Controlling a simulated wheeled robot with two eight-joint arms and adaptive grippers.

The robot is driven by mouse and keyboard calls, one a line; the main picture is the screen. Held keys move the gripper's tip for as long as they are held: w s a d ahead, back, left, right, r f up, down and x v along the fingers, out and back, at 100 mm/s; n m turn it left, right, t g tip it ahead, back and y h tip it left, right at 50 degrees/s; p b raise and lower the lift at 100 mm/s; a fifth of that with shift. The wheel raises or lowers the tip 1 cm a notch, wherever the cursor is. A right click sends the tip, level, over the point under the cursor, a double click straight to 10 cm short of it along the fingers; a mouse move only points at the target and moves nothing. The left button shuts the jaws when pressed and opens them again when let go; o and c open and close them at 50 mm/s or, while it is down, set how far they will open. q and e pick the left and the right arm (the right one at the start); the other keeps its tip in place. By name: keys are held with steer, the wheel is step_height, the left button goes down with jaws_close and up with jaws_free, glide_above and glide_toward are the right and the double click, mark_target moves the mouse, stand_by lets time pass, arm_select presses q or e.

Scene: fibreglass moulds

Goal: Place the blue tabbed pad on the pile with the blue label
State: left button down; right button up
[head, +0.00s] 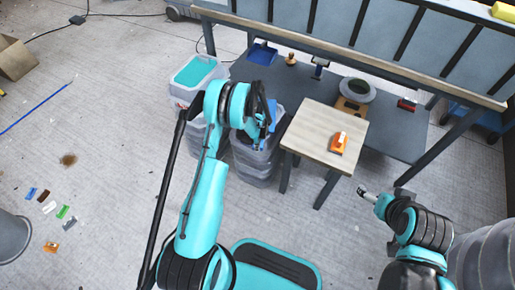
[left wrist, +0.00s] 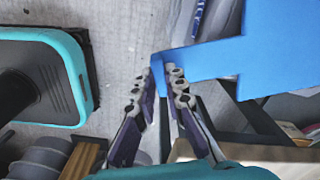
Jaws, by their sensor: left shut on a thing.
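The blue tabbed pad (left wrist: 225,50) is held by its tab in my left gripper (left wrist: 161,75), which is shut on it. In the head view the pad (head: 272,113) partly shows behind my left arm, above a stack of grey translucent bins (head: 258,165). Part of a whitish strip with a bluish mark (left wrist: 198,18) shows beside the pad in the left wrist view; I cannot tell whether it is the blue label. A second stack (head: 176,95) with a turquoise top stands to the left. My right gripper (head: 365,193) is over the floor; its opening is unclear.
A small wooden table (head: 315,120) with an orange item (head: 339,143) stands right of the bin stack. A workbench with a dark lower shelf (head: 395,130) is behind. Small coloured pieces (head: 63,211) lie on the floor at left. The left floor is mostly free.

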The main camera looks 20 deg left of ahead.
arm_select(q)
steer(key=shift+f, duration=0.9)
steer(key=shift+r, duration=0.1)
steer(key=c, duration=1.6)
jaws_free()
